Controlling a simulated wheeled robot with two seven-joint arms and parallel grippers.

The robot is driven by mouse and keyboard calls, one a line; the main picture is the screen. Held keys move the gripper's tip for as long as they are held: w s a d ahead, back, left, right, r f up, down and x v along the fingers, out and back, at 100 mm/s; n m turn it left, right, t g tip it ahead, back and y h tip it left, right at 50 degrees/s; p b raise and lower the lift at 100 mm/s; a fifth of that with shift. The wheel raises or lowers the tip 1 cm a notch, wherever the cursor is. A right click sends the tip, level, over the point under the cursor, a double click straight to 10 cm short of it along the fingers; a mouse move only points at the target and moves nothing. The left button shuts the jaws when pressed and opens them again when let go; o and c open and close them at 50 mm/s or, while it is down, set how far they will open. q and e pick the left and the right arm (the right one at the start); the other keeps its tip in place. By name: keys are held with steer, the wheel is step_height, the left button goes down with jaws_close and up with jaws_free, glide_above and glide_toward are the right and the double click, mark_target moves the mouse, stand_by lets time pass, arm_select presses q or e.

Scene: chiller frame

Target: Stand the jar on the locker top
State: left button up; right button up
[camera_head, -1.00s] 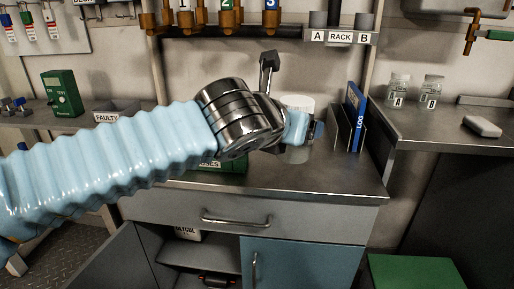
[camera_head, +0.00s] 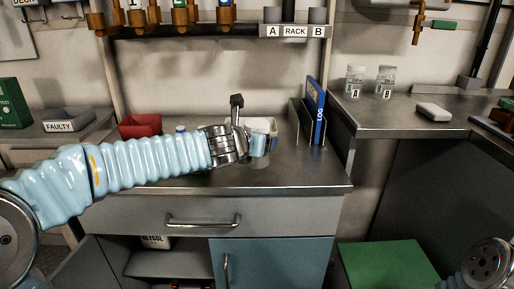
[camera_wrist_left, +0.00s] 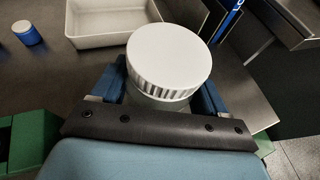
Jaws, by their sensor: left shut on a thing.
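My left gripper (camera_head: 258,145) is shut on a jar, just above or at the grey bench top (camera_head: 300,175); I cannot tell if the jar touches it. In the left wrist view the jar's ribbed white lid (camera_wrist_left: 170,55) shows between the blue fingers, and the jar looks upright. Its lower body is mostly hidden by the gripper. In the head view the arm and fingers hide much of it. A low box with a green top (camera_head: 390,262) stands at the lower right; I cannot tell which surface is the locker top. My right gripper is not in view.
A red bin (camera_head: 140,126) is at left. A rack with a blue log book (camera_head: 316,110) stands to the right. Jars A (camera_head: 355,82) and B (camera_head: 385,82) are on the right bench.

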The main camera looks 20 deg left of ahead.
arm_select(q)
steer(key=shift+f, duration=0.3)
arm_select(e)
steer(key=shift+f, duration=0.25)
arm_select(q)
steer(key=shift+f, duration=0.2)
steer(key=o, duration=1)
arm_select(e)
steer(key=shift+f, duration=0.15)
arm_select(q)
steer(key=shift+o, duration=0.2)
steer(key=shift+r, duration=0.2)
steer(key=shift+s+r, duration=0.2)
steer(key=shift+s, duration=0.05)
steer(key=p+v, duration=0.2)
steer(key=v, duration=0.9)
steer(key=shift+s, duration=0.25)
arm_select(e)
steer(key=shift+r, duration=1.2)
